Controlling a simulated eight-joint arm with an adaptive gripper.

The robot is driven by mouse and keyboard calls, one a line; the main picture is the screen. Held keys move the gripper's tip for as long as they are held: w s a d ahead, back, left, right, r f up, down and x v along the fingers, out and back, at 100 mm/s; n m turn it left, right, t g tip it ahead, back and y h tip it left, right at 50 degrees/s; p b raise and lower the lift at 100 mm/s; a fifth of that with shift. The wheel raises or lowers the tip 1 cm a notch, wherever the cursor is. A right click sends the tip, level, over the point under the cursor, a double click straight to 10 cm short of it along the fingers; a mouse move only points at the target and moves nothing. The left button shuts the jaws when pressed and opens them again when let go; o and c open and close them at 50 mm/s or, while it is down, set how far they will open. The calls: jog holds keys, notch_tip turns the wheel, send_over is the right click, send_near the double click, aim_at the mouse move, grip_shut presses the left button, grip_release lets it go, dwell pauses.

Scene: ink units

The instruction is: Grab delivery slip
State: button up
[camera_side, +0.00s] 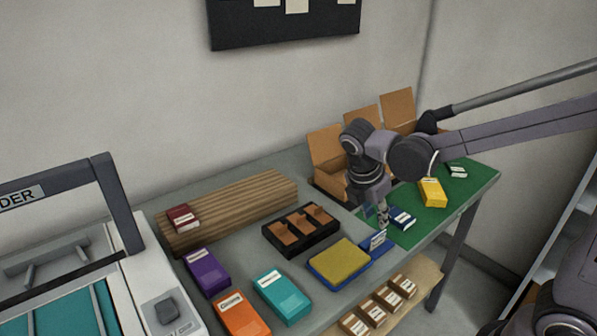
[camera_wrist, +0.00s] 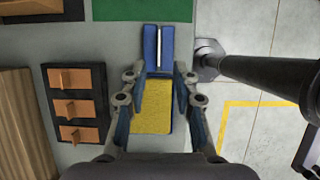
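The delivery slip (camera_side: 378,241) looks like a small pale card with print, standing upright in a blue holder (camera_side: 373,255) at the right end of the yellow pad. In the wrist view the slip (camera_wrist: 158,46) shows edge-on as a thin white line in the middle of the blue holder (camera_wrist: 149,58). My gripper (camera_wrist: 160,72) is open and empty, with its two fingers apart on either side of the yellow pad and the tips near the holder's close edge. In the side view my gripper (camera_side: 382,224) points down just above the slip; I cannot tell the exact gap.
A yellow pad in a blue tray (camera_side: 340,262) lies beside the holder. A black tray with brown dividers (camera_side: 300,230) is to its left. Open cartons (camera_side: 325,150) stand behind my gripper.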

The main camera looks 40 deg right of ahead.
aim_at(378, 241)
jog(key=shift+x, duration=4.1)
jog(key=shift+a, duration=0.1)
grip_shut()
